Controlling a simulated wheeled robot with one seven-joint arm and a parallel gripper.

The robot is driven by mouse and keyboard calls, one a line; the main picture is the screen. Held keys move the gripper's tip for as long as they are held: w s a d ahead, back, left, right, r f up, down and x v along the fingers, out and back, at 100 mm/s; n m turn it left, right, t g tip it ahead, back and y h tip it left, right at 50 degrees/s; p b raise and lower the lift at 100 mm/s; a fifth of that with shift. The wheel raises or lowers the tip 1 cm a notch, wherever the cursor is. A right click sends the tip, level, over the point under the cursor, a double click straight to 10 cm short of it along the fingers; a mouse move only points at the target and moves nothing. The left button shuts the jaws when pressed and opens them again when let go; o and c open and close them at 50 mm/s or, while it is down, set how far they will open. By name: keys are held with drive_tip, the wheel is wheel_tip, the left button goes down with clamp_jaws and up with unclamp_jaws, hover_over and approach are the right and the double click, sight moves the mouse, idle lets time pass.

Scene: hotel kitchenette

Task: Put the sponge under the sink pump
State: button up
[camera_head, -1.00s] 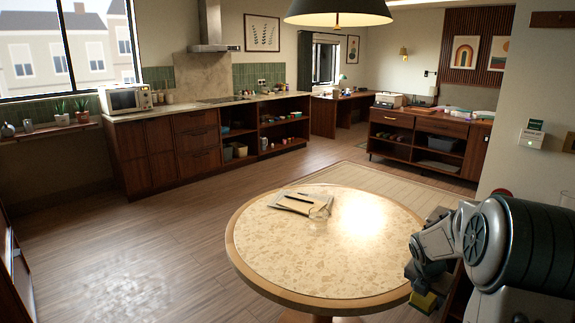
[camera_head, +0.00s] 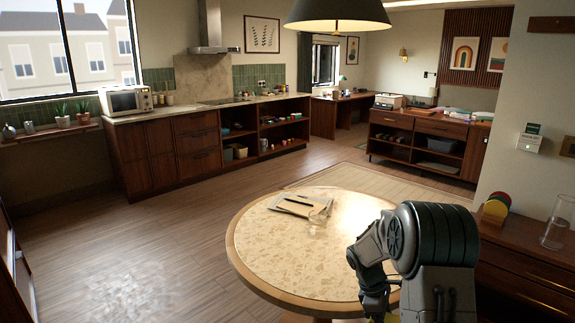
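My gripper (camera_head: 378,314) hangs low at the bottom edge of the picture, over or beside the near right rim of the round table. My own arm and the picture edge hide most of it. A small yellow patch (camera_head: 391,318) shows at its lower end. I cannot tell whether this is a sponge or part of the gripper, or whether the fingers are open. I cannot make out a sink or a pump in this view.
The round table (camera_head: 262,245) stands close in front, with a flat tray-like item (camera_head: 300,203) and a clear glass on it. Open floor lies left.

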drive_tip(key=s+a+f+m+g+y, duration=0.1)
drive_tip(key=s+a+m+y, duration=0.1)
drive_tip(key=a+m, duration=0.3)
drive_tip(key=s+a+f+m+g+y+p, duration=0.1)
drive_tip(key=s+a+f+m+y, duration=0.1)
drive_tip(key=a+m, duration=0.4)
drive_tip(key=shift+s+f+m, duration=0.3)
drive_tip(key=shift+s+m, duration=0.15)
drive_tip(key=shift+m, duration=0.35)
drive_tip(key=shift+d, duration=0.1)
